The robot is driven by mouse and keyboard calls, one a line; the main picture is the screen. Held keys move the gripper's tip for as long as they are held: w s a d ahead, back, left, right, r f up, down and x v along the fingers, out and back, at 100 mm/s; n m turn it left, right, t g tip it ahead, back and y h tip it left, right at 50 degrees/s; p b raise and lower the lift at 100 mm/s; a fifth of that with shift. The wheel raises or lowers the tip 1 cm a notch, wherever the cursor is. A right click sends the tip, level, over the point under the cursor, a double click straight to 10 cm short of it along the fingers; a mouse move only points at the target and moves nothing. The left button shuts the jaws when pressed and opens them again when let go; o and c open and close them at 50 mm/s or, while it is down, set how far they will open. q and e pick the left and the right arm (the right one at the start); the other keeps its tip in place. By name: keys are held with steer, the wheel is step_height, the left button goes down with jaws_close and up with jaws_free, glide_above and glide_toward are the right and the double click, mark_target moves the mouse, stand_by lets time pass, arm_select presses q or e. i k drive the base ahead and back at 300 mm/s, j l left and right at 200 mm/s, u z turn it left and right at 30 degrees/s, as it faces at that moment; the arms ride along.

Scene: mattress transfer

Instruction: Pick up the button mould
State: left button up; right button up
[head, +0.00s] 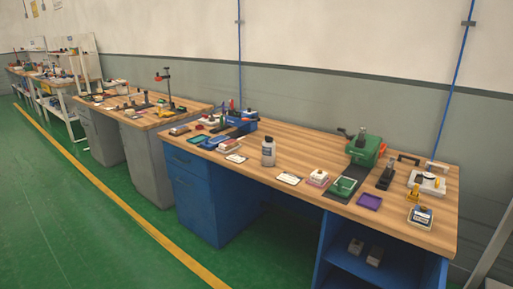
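I cannot tell for sure which object is the button mould; the pieces on the near workbench (300,148) are small from here. A green block-like piece (344,186) lies on a dark strip in front of a green machine (366,149). A pink and white block (318,178) sits left of it, and a purple tray (369,201) sits right of it. Further left, a red and white block (228,146) lies near a blue machine (243,122). Neither of my grippers is in view.
A grey bottle (268,152), white cards (288,178) and a yellow-labelled box (420,216) stand on the bench. More benches (150,108) run far left. Green floor (70,210) is clear in front.

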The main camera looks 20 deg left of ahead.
mark_target(268, 150)
steer(key=i+j, duration=0.25)
steer(key=j, duration=0.15)
steer(key=i+j+z, duration=0.1)
steer(key=i+j, duration=0.45)
steer(key=j, duration=0.25)
steer(key=i+j+z, duration=0.1)
steer(key=i+j, duration=0.15)
steer(key=j, duration=0.2)
